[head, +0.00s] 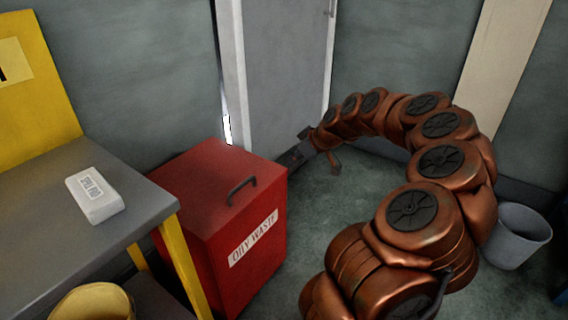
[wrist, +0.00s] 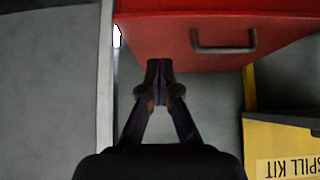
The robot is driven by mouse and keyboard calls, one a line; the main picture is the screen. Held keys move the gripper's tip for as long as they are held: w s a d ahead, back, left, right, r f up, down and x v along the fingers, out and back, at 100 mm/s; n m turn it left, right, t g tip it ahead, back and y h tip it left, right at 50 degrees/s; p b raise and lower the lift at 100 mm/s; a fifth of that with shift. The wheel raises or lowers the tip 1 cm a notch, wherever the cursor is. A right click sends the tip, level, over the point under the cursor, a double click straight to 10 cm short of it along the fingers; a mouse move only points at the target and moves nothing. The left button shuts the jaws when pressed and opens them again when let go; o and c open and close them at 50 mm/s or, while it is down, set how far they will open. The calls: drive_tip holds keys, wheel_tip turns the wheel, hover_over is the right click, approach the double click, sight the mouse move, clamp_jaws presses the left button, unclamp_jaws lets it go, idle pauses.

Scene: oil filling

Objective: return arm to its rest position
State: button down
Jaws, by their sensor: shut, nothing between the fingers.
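My arm, a chain of copper-coloured segments, curves from the lower right up and over to the left in the head view. My gripper (head: 302,146) is small and dark at its end, just right of the red bin's back corner. In the wrist view my gripper (wrist: 159,66) shows clearly, with its fingertips together and nothing between them. It is near the red bin in that view, with no visible contact.
The red oily waste bin (head: 205,195) with a black handle stands beside a grey-topped table (head: 45,240). A white box (head: 95,195) lies on the table. A grey bucket (head: 519,238) stands right of my arm. A grey door (head: 284,70) is behind. Some floor is clear.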

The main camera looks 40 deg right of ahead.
drive_tip(key=shift+v, duration=1.25)
drive_tip(key=s+a+r+n+g+y+p, duration=0.15)
drive_tip(key=s+a+r+p, duration=0.25)
drive_tip(key=a+r+p, duration=0.6)
drive_tip(key=s+a+r+g+p, duration=0.35)
drive_tip(key=a+r, duration=0.45)
drive_tip(key=a, duration=0.6)
drive_tip(key=s+a+r+m+g+h+p, duration=0.1)
drive_tip(key=s+a+r+p, duration=0.1)
drive_tip(key=s+p, duration=0.3)
drive_tip(key=s+a+r+m+g+h+p, duration=0.1)
drive_tip(key=s+r+p, duration=0.4)
drive_tip(key=s, duration=0.7)
drive_tip(key=s+a+r+m+g+h+p, duration=0.2)
drive_tip(key=s+a+r+m+p, duration=0.1)
drive_tip(key=s+p, duration=0.3)
drive_tip(key=s+r, duration=0.1)
drive_tip(key=s, duration=0.1)
drive_tip(key=shift+s+g+p, duration=0.3)
drive_tip(key=shift+s, duration=0.05)
drive_tip(key=shift+a, duration=0.15)
